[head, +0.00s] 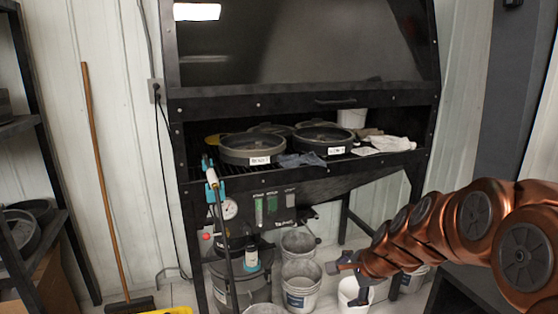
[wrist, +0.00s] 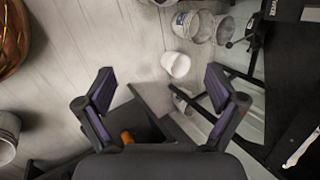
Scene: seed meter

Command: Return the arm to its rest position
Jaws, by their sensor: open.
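My copper-coloured arm (head: 440,230) reaches in from the right edge of the head view, bent low in front of the black cabinet. My gripper (head: 345,271) is at its left end, in front of the buckets under the cabinet. In the wrist view my gripper (wrist: 160,90) has its two dark fingers spread wide apart. Nothing is between them. A white bucket (wrist: 176,65) on the floor shows beyond the fingertips, apart from them.
The black cabinet (head: 300,101) holds round dark pans (head: 252,147) on its shelf. Several buckets (head: 301,283) stand on the floor below it. A broom (head: 104,190) leans at the left beside a dark rack (head: 40,150). A dark column (head: 505,90) stands at the right.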

